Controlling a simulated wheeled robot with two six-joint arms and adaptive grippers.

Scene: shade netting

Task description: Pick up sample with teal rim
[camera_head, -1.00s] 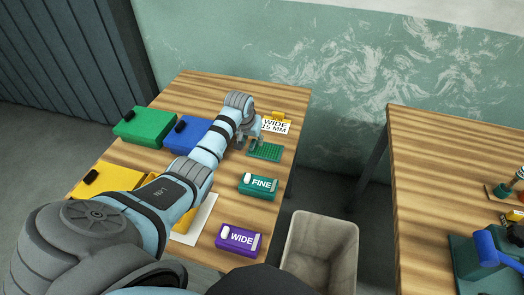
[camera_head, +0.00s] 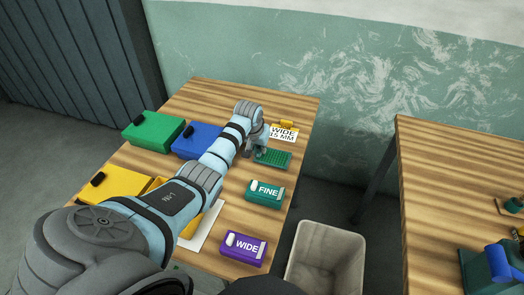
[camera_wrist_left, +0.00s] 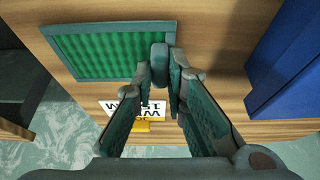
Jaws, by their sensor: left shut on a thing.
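The sample with the teal rim is a flat green mesh panel (camera_head: 273,158) on the wooden table, just below a white "WIDE 15 MM" card. My left gripper (camera_head: 258,151) is at the panel's left edge in the head view. In the left wrist view my left gripper (camera_wrist_left: 162,62) is shut on that edge, its fingers partly hiding the rim. The panel still looks flat at table level; I cannot tell whether it is lifted. My right gripper is not visible.
The card (camera_head: 284,132) stands close behind the panel. Green (camera_head: 153,132), blue (camera_head: 197,140) and yellow (camera_head: 115,185) boxes stand left. A "FINE" box (camera_head: 265,193) and purple "WIDE" box (camera_head: 243,248) lie nearer. A bin (camera_head: 326,258) stands beside the table; a second table (camera_head: 450,185) is right.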

